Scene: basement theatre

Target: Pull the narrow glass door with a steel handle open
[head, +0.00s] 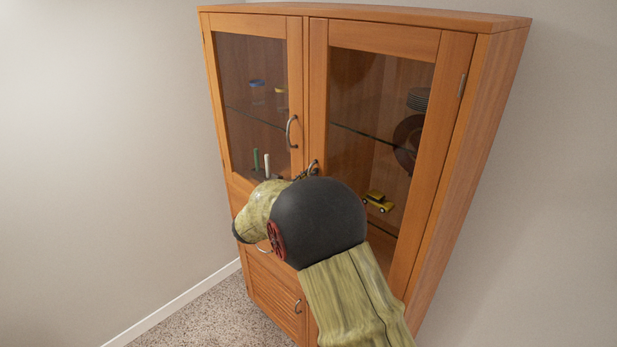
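A tall wooden cabinet (493,130) has two wood-framed glass doors side by side. The left glass door (252,85) looks narrower and has a curved steel handle (291,132) near its right edge. The right glass door (385,42) is partly covered by my arm. Both doors look shut. Dark metal shows at the arm's upper edge, by the right door's inner frame; it may be that door's handle, my gripper (304,172), or both. My arm hides most of the gripper, so its fingers and any contact cannot be made out.
Behind the glass are shelves with a yellow toy car (379,201), stacked plates (418,99) and small items. Lower wooden fronts (272,290) have handles. A wall (100,130) stands close on the left. Speckled carpet (215,318) is clear at the lower left.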

